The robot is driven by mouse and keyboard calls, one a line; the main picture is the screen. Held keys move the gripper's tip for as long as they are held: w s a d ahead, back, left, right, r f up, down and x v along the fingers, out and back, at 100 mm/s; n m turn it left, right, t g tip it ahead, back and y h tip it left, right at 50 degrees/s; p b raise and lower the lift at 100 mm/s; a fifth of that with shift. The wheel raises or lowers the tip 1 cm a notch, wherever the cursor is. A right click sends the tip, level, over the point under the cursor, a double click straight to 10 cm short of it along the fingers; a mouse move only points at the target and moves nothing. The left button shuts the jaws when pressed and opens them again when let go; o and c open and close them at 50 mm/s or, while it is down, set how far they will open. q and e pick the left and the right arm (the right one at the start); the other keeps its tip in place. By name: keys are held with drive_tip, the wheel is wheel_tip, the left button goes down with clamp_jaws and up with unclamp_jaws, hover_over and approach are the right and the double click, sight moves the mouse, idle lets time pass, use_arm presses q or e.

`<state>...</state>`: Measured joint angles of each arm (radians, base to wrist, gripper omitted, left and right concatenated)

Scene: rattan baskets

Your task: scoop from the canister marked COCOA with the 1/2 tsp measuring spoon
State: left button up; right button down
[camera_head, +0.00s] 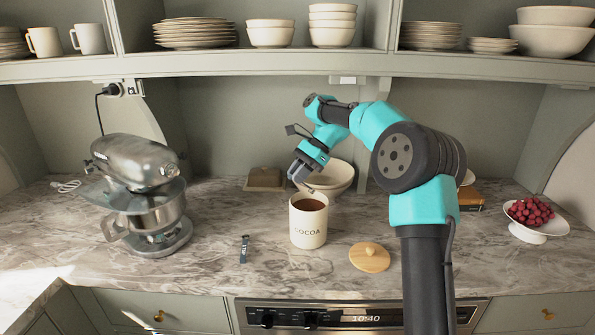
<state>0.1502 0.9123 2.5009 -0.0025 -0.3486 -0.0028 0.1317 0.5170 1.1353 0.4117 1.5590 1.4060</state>
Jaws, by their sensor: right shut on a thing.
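The cream canister (309,232) marked COCOA stands upright and open on the marble counter, with brown cocoa (309,204) visible inside its rim. Its round wooden lid (369,258) with a knob lies on the counter to its right. My right gripper (300,177) is just above the canister's back left rim, pointing down. It is shut on a small measuring spoon (309,189), mostly hidden by the fingers; its size mark cannot be read. I cannot tell whether the spoon touches the cocoa. My left gripper is out of view.
A small dark blue-grey item (245,249) lies left of the canister. A stand mixer (152,215) is further left. A raspberry stand (539,236) is at right.

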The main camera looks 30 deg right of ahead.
drive_tip(key=shift+f, duration=3.75)
drive_tip(key=shift+a+r+h, duration=0.55)
drive_tip(key=shift+h, duration=0.8)
drive_tip(key=shift+a+r+h, duration=0.6)
drive_tip(key=shift+h, duration=0.8)
drive_tip(key=shift+a+r+h, duration=0.55)
drive_tip(key=shift+h, duration=0.8)
